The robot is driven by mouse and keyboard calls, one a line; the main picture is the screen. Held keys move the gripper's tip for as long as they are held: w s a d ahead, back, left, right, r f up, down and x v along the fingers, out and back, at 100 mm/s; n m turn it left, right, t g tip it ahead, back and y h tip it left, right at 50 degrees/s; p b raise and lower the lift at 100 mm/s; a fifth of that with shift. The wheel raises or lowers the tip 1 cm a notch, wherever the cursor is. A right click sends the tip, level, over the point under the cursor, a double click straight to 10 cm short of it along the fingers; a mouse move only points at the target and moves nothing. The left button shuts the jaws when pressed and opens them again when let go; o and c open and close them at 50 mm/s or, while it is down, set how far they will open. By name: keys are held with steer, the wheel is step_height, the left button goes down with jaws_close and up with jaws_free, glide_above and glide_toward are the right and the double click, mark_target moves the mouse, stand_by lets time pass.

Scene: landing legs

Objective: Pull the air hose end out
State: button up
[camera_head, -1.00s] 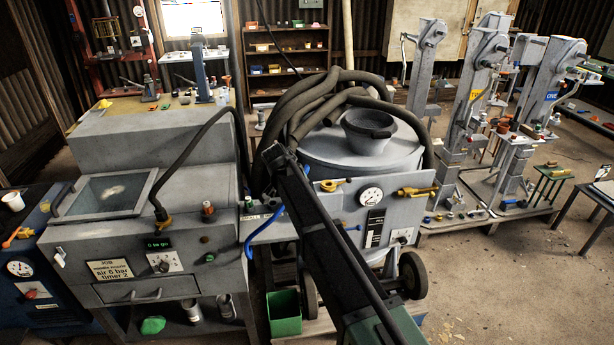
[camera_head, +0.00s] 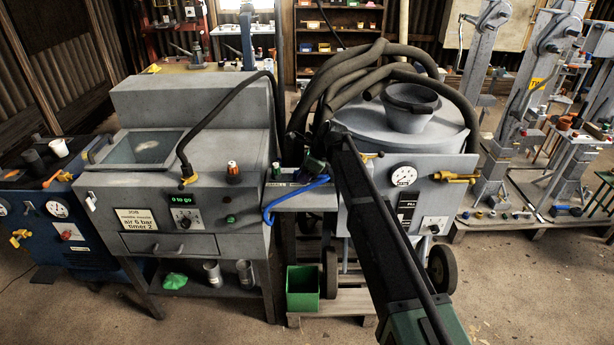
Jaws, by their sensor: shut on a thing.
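The blue air hose (camera_head: 294,190) shows in the head view between the grey cabinet (camera_head: 190,210) and the grey pot machine (camera_head: 400,135). It curves down past the front edge of a small grey shelf (camera_head: 312,200), then up and right to where my arm is. My gripper (camera_head: 314,165) is above this shelf at the end of my dark arm and looks shut at the hose's upper end. The jaws and the hose end are small, dark and partly hidden by my arm. I cannot see whether the end is clear of any socket.
Thick dark hoses (camera_head: 345,85) loop over the pot machine just behind my gripper. A pressure gauge (camera_head: 403,175) and a brass valve (camera_head: 455,177) are on its front panel. A green bin (camera_head: 302,288) stands below the shelf. Open floor lies at the front right.

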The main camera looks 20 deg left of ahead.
mark_target(299, 197)
steer(key=shift+a+f+b, duration=0.1)
steer(key=shift+f+b, duration=2.8)
steer(key=shift+f, duration=0.15)
steer(key=shift+f+b, duration=0.4)
steer(key=o, duration=1.2)
steer(key=shift+r, duration=0.1)
steer(key=s+p+v, duration=0.1)
steer(key=p+v, duration=0.9)
steer(key=v, duration=0.1)
steer(key=s+d+n+h, duration=0.2)
steer(key=s+d+n, duration=0.3)
steer(key=s+d, duration=0.5)
steer(key=s+d+f+n+h, duration=0.1)
steer(key=s+d+n+h, duration=0.1)
steer(key=s+d+n, duration=0.4)
steer(key=s+d+f+n+h, duration=0.1)
steer(key=s+d+n, duration=0.4)
steer(key=s+d, duration=1)
steer(key=shift+s+d+f+n+t+h, duration=0.1)
steer(key=shift+d+n+t+h, duration=0.1)
steer(key=shift+d, duration=0.7)
steer(key=shift+d+f+n+t+h, duration=0.1)
steer(key=shift+d+t+h, duration=0.1)
steer(key=shift+d, duration=0.7)
